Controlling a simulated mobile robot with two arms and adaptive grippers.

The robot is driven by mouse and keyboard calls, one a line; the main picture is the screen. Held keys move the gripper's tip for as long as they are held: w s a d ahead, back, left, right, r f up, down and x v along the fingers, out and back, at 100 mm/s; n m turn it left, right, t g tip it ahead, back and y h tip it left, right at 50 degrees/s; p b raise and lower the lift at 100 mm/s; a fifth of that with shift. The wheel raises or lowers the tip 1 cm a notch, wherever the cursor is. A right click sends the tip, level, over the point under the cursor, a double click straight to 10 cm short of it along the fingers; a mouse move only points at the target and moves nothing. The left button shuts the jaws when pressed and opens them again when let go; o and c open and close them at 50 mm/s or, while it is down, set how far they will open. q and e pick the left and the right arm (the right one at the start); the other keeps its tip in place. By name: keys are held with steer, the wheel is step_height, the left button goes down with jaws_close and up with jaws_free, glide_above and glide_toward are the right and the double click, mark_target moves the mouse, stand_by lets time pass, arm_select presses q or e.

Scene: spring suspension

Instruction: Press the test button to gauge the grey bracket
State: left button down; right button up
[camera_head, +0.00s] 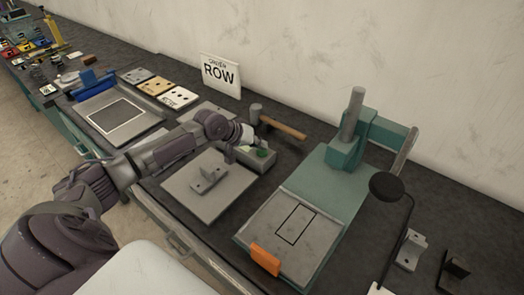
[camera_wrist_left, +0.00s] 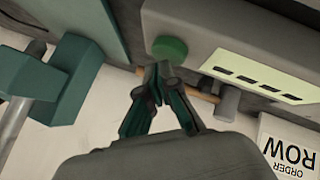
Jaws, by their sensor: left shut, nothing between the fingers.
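The grey bracket (camera_head: 209,178) sits on a flat grey plate (camera_head: 190,200) left of the middle in the head view. Behind it is a grey test box (camera_head: 258,163) with a round green button (camera_head: 262,152). The button (camera_wrist_left: 170,49) and the box's pale panel with several dark slots (camera_wrist_left: 262,77) show in the left wrist view. My left gripper (camera_wrist_left: 157,73) is shut and empty, its tips close beside the button; contact cannot be told. My right gripper is not in view.
A green press (camera_head: 345,150) with an outlined plate and orange block (camera_head: 265,258) stands right of the box. A wooden-handled hammer (camera_head: 280,123) lies behind. An order row sign (camera_head: 220,72) stands near the wall. Another grey bracket (camera_head: 410,250) lies at right.

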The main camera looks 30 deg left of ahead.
mark_target(260, 151)
arm_select(q)
steer(key=shift+f, duration=0.5)
stand_by(0.5)
steer(key=shift+r+p, duration=0.95)
step_height(260, 151, up, 5)
steer(key=p, duration=0.5)
steer(key=shift+r, duration=0.1)
stand_by(0.5)
